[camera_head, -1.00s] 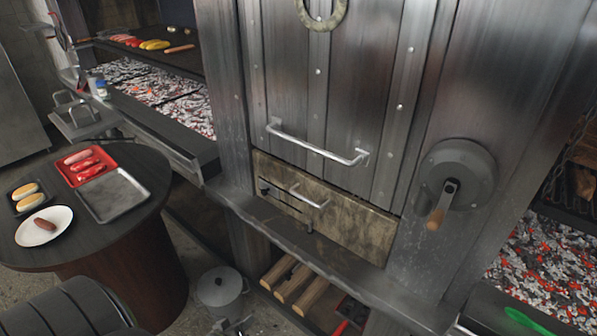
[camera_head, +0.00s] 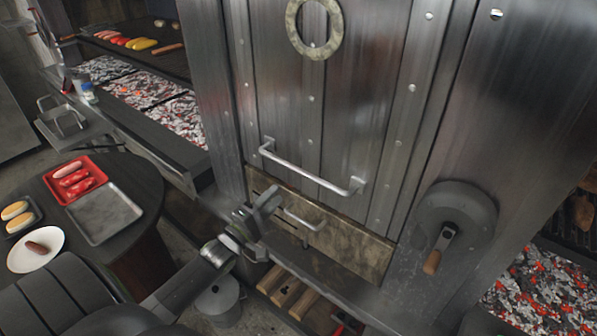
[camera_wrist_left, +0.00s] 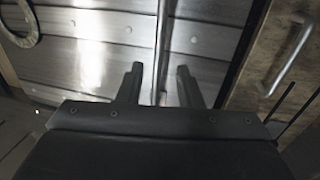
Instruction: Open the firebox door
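The firebox door (camera_head: 355,247) is the low, stained tan panel below the tall metal door, and it looks shut. Its small bar handle (camera_head: 306,222) is near the panel's middle. In the left wrist view the panel (camera_wrist_left: 253,92) and its handle (camera_wrist_left: 291,58) lie at the right, outside the fingers. My left gripper (camera_head: 268,199) is just left of the handle in the head view and hides part of the panel's left side. Its fingers (camera_wrist_left: 159,88) are apart with nothing held between them. My right gripper is not in view.
The tall metal door (camera_head: 340,110) has a long bar handle (camera_head: 315,172) above the firebox door. A crank wheel (camera_head: 457,212) stands out at the right. A ledge (camera_head: 345,285) runs below, with logs (camera_head: 285,292) under it. A round table with trays is at left.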

